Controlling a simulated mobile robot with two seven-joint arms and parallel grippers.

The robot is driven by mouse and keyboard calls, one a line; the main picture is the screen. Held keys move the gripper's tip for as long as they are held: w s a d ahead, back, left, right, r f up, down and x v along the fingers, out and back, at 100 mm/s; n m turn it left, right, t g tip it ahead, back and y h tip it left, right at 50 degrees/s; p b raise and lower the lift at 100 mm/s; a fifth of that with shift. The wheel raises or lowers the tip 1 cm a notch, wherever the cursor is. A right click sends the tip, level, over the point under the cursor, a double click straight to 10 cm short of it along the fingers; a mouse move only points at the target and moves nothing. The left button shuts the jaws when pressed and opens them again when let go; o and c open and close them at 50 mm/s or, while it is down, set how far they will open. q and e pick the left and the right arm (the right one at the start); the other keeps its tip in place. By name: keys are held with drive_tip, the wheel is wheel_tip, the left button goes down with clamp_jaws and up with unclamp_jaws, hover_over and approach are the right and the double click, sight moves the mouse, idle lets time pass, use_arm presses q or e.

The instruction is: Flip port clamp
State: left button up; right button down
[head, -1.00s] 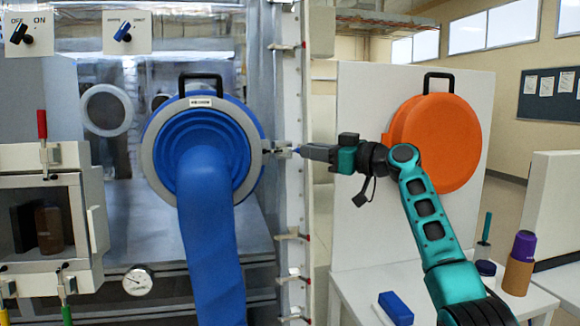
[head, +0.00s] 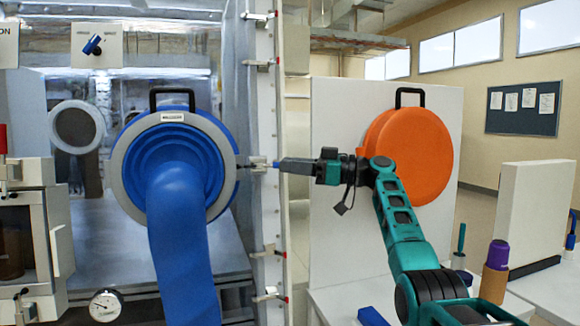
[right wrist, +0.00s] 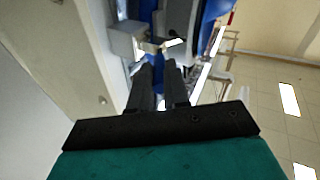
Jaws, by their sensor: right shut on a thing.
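The blue glove port has a grey ring (head: 124,180) and a long blue glove (head: 182,235) hanging from it. The port clamp (head: 257,162) is a small metal piece at the ring's right side, by the white frame edge. My right gripper (head: 277,164) reaches it from the right and is shut on it. In the right wrist view the two dark fingers (right wrist: 159,72) point at the light metal clamp (right wrist: 150,46); the fingers partly hide the contact. I cannot tell the clamp's exact angle. My left gripper is not in view.
An orange round cover (head: 408,155) with a black handle is on a white panel behind my right arm. A white table at lower right holds a purple-topped bottle (head: 496,262) and a blue block (head: 371,317). A pressure gauge (head: 105,305) is at lower left.

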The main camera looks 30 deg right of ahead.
drive_tip(key=c, duration=1.1)
unclamp_jaws()
drive_tip(key=r+b+v, duration=0.1)
drive_tip(key=v, duration=1.1)
drive_tip(key=shift+s+d+f, duration=0.25)
drive_tip(key=shift+s+f, duration=0.1)
drive_tip(key=shift+f, duration=0.15)
